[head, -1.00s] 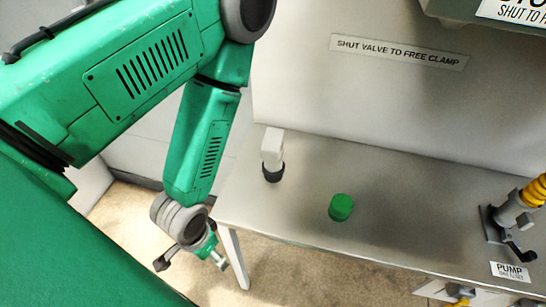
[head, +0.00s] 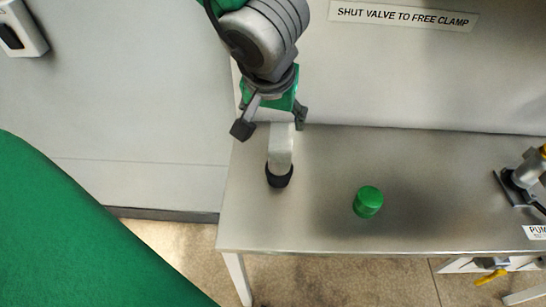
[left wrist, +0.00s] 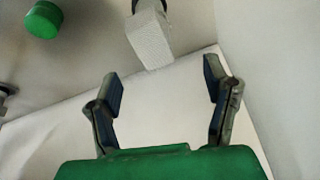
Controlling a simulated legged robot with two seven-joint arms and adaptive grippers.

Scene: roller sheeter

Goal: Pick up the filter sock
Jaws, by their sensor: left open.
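My left gripper (head: 271,125) is open and empty, just above and behind the sock's white end in the head view. In the left wrist view the open fingers (left wrist: 163,75) are spread wider than the sock, whose end lies just beyond the fingertips. My right gripper is not in view.
A green round cap (head: 368,201) sits on the metal table (head: 320,230) to the right of the sock. A pump fitting (head: 526,172) stands at the table's right. A pale wall panel with a valve label (head: 403,14) rises behind. Table space between sock and cap is clear.

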